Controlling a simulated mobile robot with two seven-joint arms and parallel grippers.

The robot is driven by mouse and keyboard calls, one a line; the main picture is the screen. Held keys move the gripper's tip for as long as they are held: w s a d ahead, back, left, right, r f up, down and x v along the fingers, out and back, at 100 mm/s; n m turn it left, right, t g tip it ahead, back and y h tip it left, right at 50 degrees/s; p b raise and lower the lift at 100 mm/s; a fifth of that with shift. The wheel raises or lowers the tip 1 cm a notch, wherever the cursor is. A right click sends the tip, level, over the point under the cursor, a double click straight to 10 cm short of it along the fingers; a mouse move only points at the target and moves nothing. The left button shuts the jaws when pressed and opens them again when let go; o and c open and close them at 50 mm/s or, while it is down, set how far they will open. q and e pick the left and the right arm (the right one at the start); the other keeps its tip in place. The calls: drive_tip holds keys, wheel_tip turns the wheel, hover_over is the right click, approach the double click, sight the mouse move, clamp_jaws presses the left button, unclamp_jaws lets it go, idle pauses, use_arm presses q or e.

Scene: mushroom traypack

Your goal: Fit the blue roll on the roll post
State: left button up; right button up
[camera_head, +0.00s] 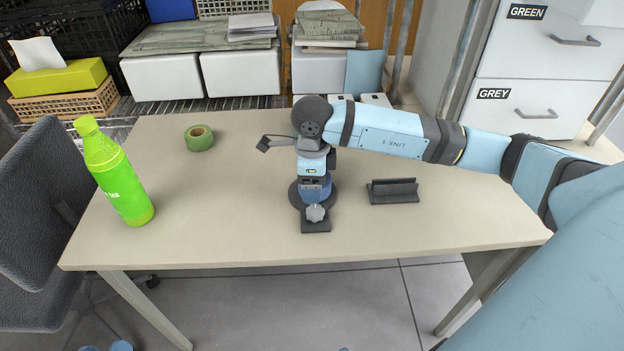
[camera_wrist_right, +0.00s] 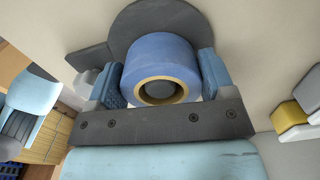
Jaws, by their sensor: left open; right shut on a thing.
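The blue roll (camera_head: 317,190) is at the dark roll post, which stands on a round dark base (camera_head: 296,196) near the middle of the table. In the right wrist view the blue roll (camera_wrist_right: 160,58) has a tan core, and the dark post end (camera_wrist_right: 159,90) shows inside it, so the roll is around the post. It looks low, close to the base disc (camera_wrist_right: 150,18); any gap is hidden. My right gripper (camera_wrist_right: 160,80) is shut on the roll, one finger on each side, pointing down.
A grey knob (camera_head: 315,213) sits on the dark base's front. A dark slotted holder (camera_head: 393,190) stands to the right. A green tape roll (camera_head: 199,138) and a green bottle (camera_head: 118,175) are on the left. The table (camera_head: 230,225) is clear between them.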

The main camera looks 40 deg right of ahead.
drive_tip(key=shift+f, duration=0.1)
idle(0.3)
drive_tip(key=shift+f, duration=0.1)
idle(0.3)
drive_tip(key=o, duration=0.9)
